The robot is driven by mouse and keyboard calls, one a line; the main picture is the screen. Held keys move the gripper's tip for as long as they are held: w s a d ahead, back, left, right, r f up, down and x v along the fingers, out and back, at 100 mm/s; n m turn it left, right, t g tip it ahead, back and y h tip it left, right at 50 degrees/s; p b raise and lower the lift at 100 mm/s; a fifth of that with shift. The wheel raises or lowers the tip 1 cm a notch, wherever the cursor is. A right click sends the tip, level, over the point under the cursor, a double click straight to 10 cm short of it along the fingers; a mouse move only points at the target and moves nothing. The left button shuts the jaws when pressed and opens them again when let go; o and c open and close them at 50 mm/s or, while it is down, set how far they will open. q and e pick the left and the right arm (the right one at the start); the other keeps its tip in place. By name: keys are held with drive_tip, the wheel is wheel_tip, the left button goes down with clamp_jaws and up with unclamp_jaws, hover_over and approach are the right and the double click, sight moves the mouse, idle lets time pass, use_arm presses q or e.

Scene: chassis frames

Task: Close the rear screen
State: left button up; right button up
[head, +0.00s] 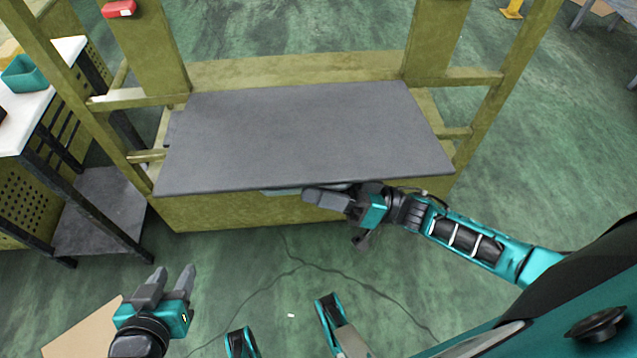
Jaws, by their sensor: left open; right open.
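The screen (305,130) is a flat dark grey panel lying nearly level across the olive-yellow frame (250,212). Its front edge runs above the frame's front beam. My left gripper (172,280) is open and empty over the floor at the lower left, well apart from the screen.
A white-topped workbench (50,85) with a teal bin (25,74) and a grey lower shelf (103,208) stands at the left. A red part (119,9) is on the left upright. Cardboard (75,333) lies at the lower left. The green floor before the frame is mostly clear.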

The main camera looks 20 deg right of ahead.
drive_tip(key=shift+c, duration=0.4)
clamp_jaws()
